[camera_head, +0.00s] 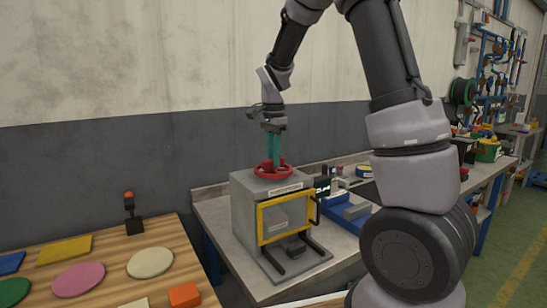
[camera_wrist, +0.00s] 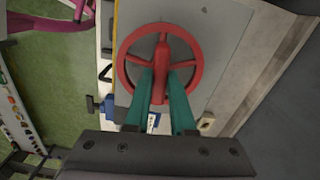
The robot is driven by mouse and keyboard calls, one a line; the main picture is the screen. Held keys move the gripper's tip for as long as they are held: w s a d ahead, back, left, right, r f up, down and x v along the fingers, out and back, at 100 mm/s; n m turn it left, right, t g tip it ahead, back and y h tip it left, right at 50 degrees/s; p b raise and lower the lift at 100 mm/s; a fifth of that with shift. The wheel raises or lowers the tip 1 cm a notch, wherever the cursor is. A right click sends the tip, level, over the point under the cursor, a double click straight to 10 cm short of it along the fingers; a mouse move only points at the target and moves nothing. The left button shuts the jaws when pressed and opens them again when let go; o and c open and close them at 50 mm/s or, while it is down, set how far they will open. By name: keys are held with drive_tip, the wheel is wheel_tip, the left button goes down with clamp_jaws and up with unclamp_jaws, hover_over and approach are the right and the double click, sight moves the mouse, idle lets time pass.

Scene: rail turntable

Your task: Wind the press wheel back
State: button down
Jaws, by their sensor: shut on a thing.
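The red press wheel (camera_head: 272,171) lies flat on top of the grey press box (camera_head: 243,205), which has a yellow-framed front door (camera_head: 262,222). In the wrist view the wheel (camera_wrist: 122,66) shows its round rim, spokes and a raised red part (camera_wrist: 161,50) near its middle. My gripper (camera_head: 274,160) reaches down from above with its teal fingers at the wheel. In the wrist view my gripper (camera_wrist: 161,84) is shut on the red wheel, a finger on each side of the raised part. The fingertips' exact contact is partly hidden.
A wooden table (camera_head: 190,240) at the left carries coloured discs, plates and a small black post with a red top (camera_head: 130,210). Blue equipment (camera_head: 348,207) stands right of the press on the grey bench (camera_head: 214,215). The wall is close behind.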

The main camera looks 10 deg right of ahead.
drive_tip(key=n, duration=0.8)
drive_tip(key=shift+n, duration=0.3)
drive_tip(key=n, duration=0.3)
drive_tip(key=shift+n, duration=0.3)
drive_tip(key=n, duration=0.4)
drive_tip(key=shift+n, duration=0.3)
drive_tip(key=n, duration=0.4)
drive_tip(key=shift+n, duration=0.3)
drive_tip(key=n, duration=0.8)
drive_tip(key=shift+n, duration=1.9)
